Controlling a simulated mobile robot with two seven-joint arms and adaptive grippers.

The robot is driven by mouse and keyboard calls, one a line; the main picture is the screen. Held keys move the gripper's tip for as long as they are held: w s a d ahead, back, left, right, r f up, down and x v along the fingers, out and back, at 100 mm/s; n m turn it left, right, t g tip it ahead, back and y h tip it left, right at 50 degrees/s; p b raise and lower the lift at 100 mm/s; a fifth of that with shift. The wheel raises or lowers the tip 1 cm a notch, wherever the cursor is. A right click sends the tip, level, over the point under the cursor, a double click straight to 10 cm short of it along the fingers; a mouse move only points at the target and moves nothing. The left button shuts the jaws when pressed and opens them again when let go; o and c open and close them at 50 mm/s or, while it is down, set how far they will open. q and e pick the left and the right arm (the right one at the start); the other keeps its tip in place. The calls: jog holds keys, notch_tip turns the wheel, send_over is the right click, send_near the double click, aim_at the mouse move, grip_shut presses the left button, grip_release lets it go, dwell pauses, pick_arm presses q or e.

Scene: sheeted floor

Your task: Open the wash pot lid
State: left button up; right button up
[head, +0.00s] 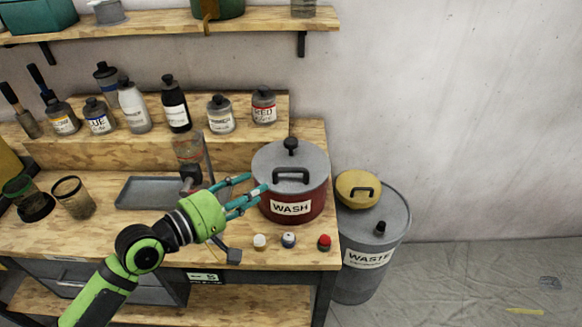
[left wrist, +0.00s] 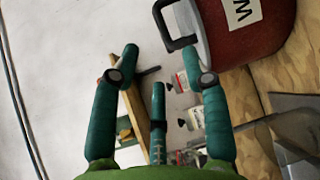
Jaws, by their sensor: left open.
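The wash pot (head: 289,209) is red with a white WASH label and stands at the right end of the wooden bench. Its grey lid (head: 270,160) is on top, with a black knob (head: 291,146) on it. A black handle (head: 291,177) sits on the front, label side. My left gripper (head: 256,191) is open and empty, just left of the pot near the handle. In the left wrist view its teal fingers (left wrist: 162,85) are spread, with the pot (left wrist: 245,45) and handle (left wrist: 172,25) beyond them at upper right. My right gripper is not in view.
Small capped bottles (head: 289,240) stand in front of the pot. A grey tray (head: 150,193) lies left, with several bottles (head: 175,105) on the raised shelf behind.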

aim_at(289, 169)
pick_arm(q)
jog(key=p+x, duration=0.2)
jog(key=x, duration=1)
jog(key=shift+r, duration=0.1)
grip_shut()
